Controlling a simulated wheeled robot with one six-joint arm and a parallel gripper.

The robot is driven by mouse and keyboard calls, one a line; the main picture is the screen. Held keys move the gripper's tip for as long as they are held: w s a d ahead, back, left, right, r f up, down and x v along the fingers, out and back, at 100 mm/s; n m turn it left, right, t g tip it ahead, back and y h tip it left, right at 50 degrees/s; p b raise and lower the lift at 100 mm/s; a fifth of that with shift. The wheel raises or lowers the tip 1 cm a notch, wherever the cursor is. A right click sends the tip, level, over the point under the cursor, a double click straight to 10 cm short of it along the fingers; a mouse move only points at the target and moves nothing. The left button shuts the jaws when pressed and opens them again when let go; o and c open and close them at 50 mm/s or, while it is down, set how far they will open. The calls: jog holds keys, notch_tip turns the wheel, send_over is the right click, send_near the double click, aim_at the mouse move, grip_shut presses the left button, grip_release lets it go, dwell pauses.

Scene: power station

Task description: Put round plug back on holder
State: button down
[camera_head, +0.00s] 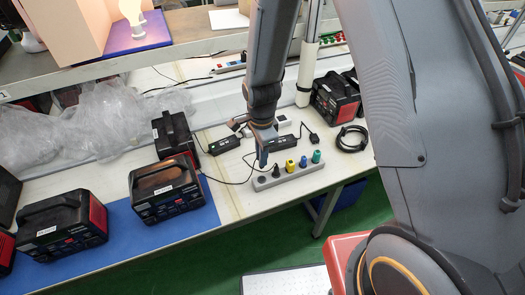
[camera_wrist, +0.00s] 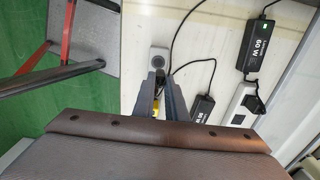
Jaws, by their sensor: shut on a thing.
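The holder (camera_head: 263,184) is a grey strip along the front edge of the white table. Its near-left end shows a round socket with nothing in it; this end also shows in the wrist view (camera_wrist: 159,55). Black, yellow (camera_head: 291,167), blue (camera_head: 303,161) and green (camera_head: 316,157) plugs stand in a row along the strip. My gripper (camera_head: 264,162) points down over the strip's left part. In the wrist view its fingers (camera_wrist: 160,84) are closed around a small dark plug (camera_wrist: 159,76), mostly hidden between them. Whether this plug touches the holder is unclear.
Black adapters (camera_head: 224,145) with cables lie behind the strip, beside a white power strip (camera_wrist: 240,101). A coiled black cable (camera_head: 352,138) lies to the right. Black-and-red power units (camera_head: 165,190) stand on a blue mat to the left. Green floor lies beyond the table's front edge.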

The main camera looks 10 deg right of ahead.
jog(key=shift+s+f, duration=0.1)
jog(key=shift+s, duration=0.1)
jog(key=shift+f+b, duration=1.55)
jog(key=shift+f, duration=1.6)
jog(key=c, duration=1.7)
grip_release()
jog(key=shift+r+b, duration=1.1)
jog(key=shift+r, duration=2.75)
jog(key=s+d+r+n+b, duration=0.2)
jog(key=d+n, duration=0.2)
jog(key=n, duration=0.1)
jog(key=s+d+r+n+b, duration=0.2)
jog(key=s+d+n, duration=0.1)
jog(key=d+n, duration=0.1)
jog(key=s+d+r+n+t+b, duration=0.1)
jog(key=s+d+r+n+b, duration=0.1)
jog(key=d+n, duration=0.2)
jog(key=shift+s+d+n, duration=0.25)
jog(key=shift+d+n, duration=0.15)
jog(key=shift+n, duration=0.5)
